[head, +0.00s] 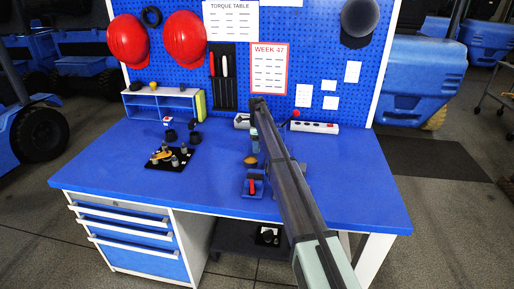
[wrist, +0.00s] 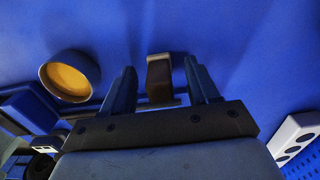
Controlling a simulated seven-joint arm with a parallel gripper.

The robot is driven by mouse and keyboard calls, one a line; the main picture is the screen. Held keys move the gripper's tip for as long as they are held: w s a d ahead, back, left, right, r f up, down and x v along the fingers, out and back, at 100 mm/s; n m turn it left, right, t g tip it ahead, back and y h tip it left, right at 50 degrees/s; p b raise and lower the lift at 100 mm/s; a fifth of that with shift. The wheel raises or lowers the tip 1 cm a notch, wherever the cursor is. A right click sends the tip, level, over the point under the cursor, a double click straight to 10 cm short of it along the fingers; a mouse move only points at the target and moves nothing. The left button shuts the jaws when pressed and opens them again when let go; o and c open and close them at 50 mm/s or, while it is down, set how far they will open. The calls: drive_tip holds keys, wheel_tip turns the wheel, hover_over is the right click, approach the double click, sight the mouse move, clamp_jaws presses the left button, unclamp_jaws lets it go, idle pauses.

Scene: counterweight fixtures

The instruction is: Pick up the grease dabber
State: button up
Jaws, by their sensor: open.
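My gripper (wrist: 160,88) is open, its two dark fingers apart over the blue bench top. A small upright piece with a brown face and a dark side (wrist: 158,78) shows between the fingers in the wrist view, with a gap on each side. It may be the grease dabber, but I cannot tell for sure. A round dish with orange-yellow contents (wrist: 70,77) stands left of the fingers; in the head view this dish (head: 251,160) is in front of my gripper (head: 255,146). My arm hides part of the bench there.
A blue holder with a red piece (head: 253,186) stands nearer the front edge. A black board with several pegs (head: 168,158) lies to the left. A white power strip (head: 314,127) and a shelf unit (head: 160,104) are at the back. The bench's right side is clear.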

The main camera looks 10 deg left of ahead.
drive_tip(key=shift+f, duration=0.1)
clamp_jaws()
idle(0.5)
wheel_tip(320, 180, up, 10)
drive_tip(key=shift+r, duration=0.1)
idle(0.6)
